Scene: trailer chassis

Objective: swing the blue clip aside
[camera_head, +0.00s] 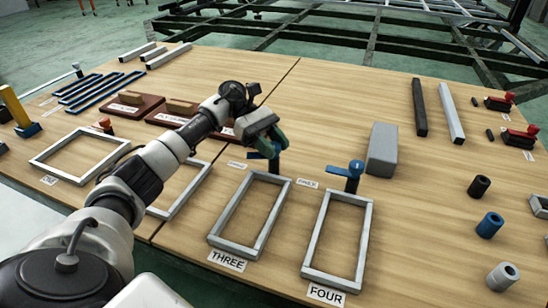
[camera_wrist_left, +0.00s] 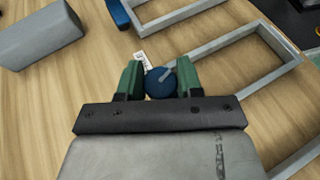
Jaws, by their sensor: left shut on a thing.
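My left gripper (camera_head: 272,143) reaches over the far edge of the grey frame labelled THREE (camera_head: 219,240). In the left wrist view, its green fingers (camera_wrist_left: 160,82) stand on either side of the round dark blue top of a blue clip (camera_wrist_left: 160,84) and are shut on it. In the head view the gripper hides most of this clip; a bit of blue (camera_head: 274,165) shows below the fingers. A second blue clip (camera_head: 352,176) stands upright at the far edge of the grey frame labelled FOUR (camera_head: 364,245). My right gripper is not in view.
A grey block (camera_head: 382,150) lies beyond the second clip. Dark and light bars (camera_head: 420,108) lie farther back. Several cylinders (camera_head: 490,225) stand at the right. Red-brown trays (camera_head: 128,104) and another grey frame (camera_head: 80,155) are at the left. Wood is bare behind my gripper.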

